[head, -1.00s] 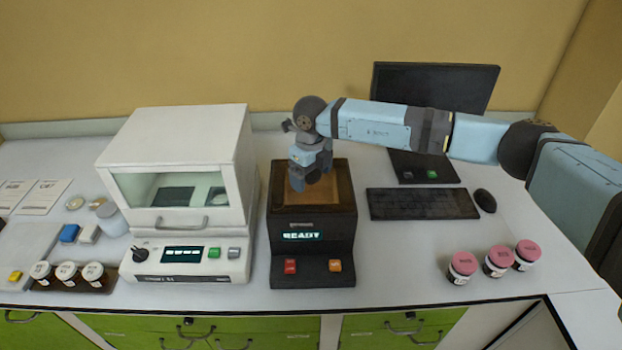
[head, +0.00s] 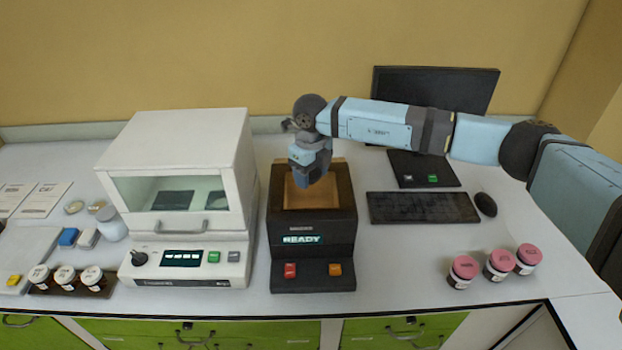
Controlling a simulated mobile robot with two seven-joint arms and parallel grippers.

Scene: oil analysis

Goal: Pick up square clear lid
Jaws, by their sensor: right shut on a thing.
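The black device (head: 313,248) with a READY display stands in the middle of the table, with a square tan area (head: 320,195) on its top. My right gripper (head: 303,184) points down over this top, fingers shut. It is shut on the square clear lid, which is see-through and hard to make out against the tan area. I cannot tell whether the lid still touches the device. My left gripper is not in view.
A white balance cabinet (head: 185,150) stands close to the left of the device. A keyboard (head: 423,207), a mouse (head: 485,203) and pink-capped jars (head: 499,265) are on the right. White-capped jars (head: 65,276) stand at the left front.

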